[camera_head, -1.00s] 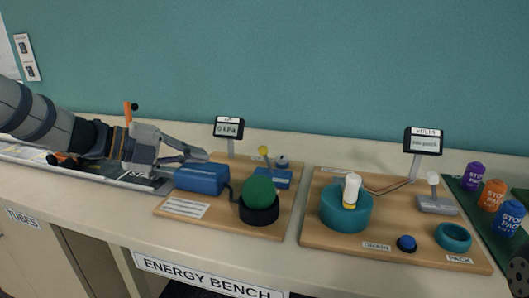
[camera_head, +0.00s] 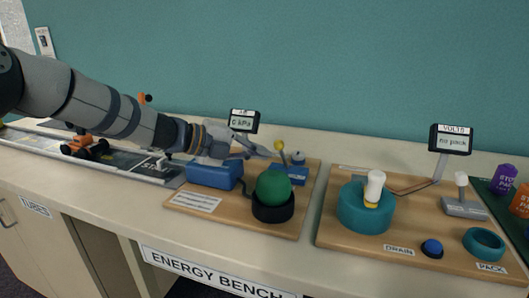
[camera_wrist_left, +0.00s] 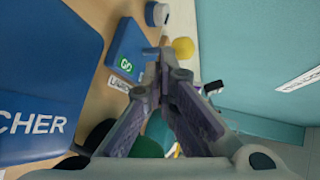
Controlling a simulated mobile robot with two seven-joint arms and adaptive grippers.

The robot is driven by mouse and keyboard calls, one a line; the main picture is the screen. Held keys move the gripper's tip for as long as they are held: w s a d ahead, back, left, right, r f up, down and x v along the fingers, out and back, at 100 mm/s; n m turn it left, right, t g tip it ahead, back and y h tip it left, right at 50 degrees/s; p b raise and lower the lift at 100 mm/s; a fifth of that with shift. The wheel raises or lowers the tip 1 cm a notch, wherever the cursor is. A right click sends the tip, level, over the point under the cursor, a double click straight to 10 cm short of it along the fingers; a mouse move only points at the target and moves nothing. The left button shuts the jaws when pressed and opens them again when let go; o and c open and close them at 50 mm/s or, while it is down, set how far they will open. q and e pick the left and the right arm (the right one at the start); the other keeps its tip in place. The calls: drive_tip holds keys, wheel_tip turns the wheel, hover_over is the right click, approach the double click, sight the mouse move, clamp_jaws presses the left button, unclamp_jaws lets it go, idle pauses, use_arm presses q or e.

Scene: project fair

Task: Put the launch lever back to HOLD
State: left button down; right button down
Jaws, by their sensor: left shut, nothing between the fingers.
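The launch lever, with a yellow ball knob (camera_head: 279,146), rises from a small blue box (camera_head: 290,175) on the left wooden board. In the left wrist view the knob (camera_wrist_left: 183,48) is just beyond my fingertips, and the blue box (camera_wrist_left: 128,48) carries a green GO label. My left gripper (camera_head: 268,153) is shut and empty, its tips just left of the lever in the head view. In the left wrist view the shut fingers (camera_wrist_left: 165,62) hide the lever's lower part; I cannot tell whether they touch it. My right gripper is out of view.
A blue launcher block (camera_head: 214,174) lies below my left gripper. A green ball (camera_head: 273,186) sits in a black cup in front of the lever. A display (camera_head: 243,121) reading 0 kPa stands behind. A second board (camera_head: 350,245) with a teal drum is to the right.

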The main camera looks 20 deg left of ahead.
use_arm(q)
drive_tip(key=shift+w+d+r, duration=0.2)
drive_tip(key=shift+w+d, duration=0.3)
drive_tip(key=shift+d, duration=0.1)
drive_tip(key=shift+d+r, duration=0.1)
drive_tip(key=shift+r, duration=0.05)
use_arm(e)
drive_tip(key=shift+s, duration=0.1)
use_arm(q)
drive_tip(key=shift+d, duration=0.15)
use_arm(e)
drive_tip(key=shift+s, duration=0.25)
use_arm(q)
drive_tip(key=shift+d+r, duration=0.1)
drive_tip(key=shift+d, duration=0.05)
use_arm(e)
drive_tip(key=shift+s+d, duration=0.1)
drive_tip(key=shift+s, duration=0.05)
